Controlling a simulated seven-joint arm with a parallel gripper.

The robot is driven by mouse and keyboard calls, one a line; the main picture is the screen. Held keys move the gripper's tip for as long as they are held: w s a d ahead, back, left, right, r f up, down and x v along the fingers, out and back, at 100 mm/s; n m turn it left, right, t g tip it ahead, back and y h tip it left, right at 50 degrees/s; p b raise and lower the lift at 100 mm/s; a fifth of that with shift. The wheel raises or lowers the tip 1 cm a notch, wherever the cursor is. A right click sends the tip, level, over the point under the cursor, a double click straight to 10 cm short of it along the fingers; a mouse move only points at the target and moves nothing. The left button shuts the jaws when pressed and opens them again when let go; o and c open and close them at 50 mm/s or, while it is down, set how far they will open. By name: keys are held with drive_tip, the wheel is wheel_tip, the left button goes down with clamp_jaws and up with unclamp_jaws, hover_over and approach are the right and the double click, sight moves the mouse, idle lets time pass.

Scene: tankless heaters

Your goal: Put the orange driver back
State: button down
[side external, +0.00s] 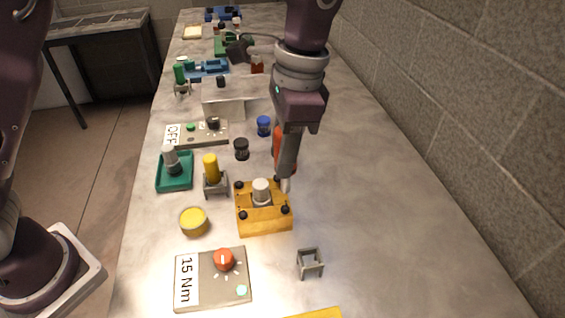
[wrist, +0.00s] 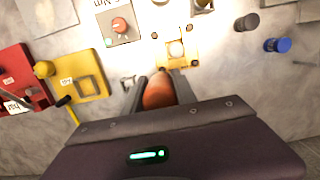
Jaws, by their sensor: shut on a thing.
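My gripper (side external: 285,182) is shut on the orange driver (side external: 278,147), just above and behind the right side of a yellow block. In the wrist view the orange driver (wrist: 158,92) shows as a rounded orange end between the two dark fingers (wrist: 158,88); its lower part is hidden. The yellow block (side external: 263,222) has a pale cylinder (side external: 261,190) standing in its middle and dark knobs at its corners.
A 15 Nm panel (side external: 213,280) with a red knob is at the front left. A yellow cap (side external: 193,221), a grey stand with a yellow-handled tool (side external: 211,170), a green tray (side external: 174,184), and black (side external: 241,149) and blue (side external: 264,126) caps are nearby. The bench's right side is clear toward the wall.

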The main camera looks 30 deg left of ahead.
drive_tip(key=shift+r, duration=0.95)
